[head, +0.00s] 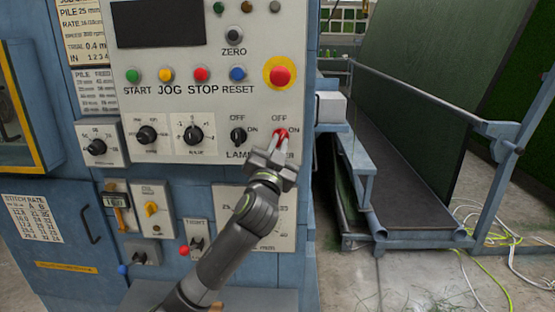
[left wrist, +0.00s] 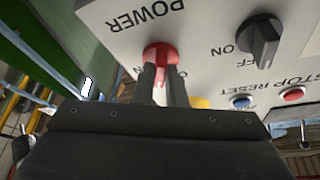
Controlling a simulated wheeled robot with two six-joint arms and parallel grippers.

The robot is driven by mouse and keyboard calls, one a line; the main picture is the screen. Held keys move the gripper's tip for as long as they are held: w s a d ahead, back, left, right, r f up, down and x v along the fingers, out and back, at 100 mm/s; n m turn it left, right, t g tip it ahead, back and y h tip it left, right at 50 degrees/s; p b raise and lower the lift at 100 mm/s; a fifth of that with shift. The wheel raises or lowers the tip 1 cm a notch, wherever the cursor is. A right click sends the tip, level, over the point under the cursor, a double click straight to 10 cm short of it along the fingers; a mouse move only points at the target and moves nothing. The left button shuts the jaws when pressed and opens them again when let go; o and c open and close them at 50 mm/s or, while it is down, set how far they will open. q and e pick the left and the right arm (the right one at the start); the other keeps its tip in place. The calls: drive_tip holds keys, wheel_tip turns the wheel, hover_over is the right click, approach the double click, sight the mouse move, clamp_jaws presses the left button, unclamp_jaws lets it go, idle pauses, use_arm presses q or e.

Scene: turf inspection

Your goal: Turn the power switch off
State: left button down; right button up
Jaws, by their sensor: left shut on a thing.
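The power switch is a red rotary knob (head: 281,133) at the lower right of the white control panel (head: 215,110), with OFF printed above it and ON at its right. My left gripper (head: 278,142) reaches up to it from below and is shut on it. In the left wrist view the red knob (left wrist: 160,50) sits between the two fingertips (left wrist: 164,75), beside the word POWER. The fingers cover part of the knob and its labels, so I cannot tell which way it points. My right gripper is not in view.
The black lamp switch (head: 238,136) is just left of the power switch. A red emergency button (head: 280,75) on a yellow ring is above it, with coloured buttons in a row to its left. A blue-railed conveyor (head: 420,180) stands right; cables lie on the floor.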

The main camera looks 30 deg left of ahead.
use_arm(q)
drive_tip(key=shift+w+d+f+n+g+y+b, duration=0.1)
drive_tip(key=shift+n+g+y+b, duration=0.15)
drive_tip(key=shift+n+y+b, duration=0.75)
drive_tip(key=shift+s+f+n+g+y+b, duration=0.1)
drive_tip(key=shift+n+g+y+b, duration=0.15)
drive_tip(key=shift+n+b, duration=0.9)
drive_tip(key=shift+w+d+f+n+g+y+b, duration=0.15)
drive_tip(key=shift+n+y+b, duration=0.4)
drive_tip(key=shift+n, duration=1.1)
drive_tip(key=shift+a+r, duration=0.1)
drive_tip(key=shift+r, duration=0.05)
drive_tip(key=c, duration=1.5)
unclamp_jaws()
drive_tip(key=shift+r, duration=0.1)
drive_tip(key=shift+b+v, duration=1.8)
drive_tip(key=shift+v, duration=6.95)
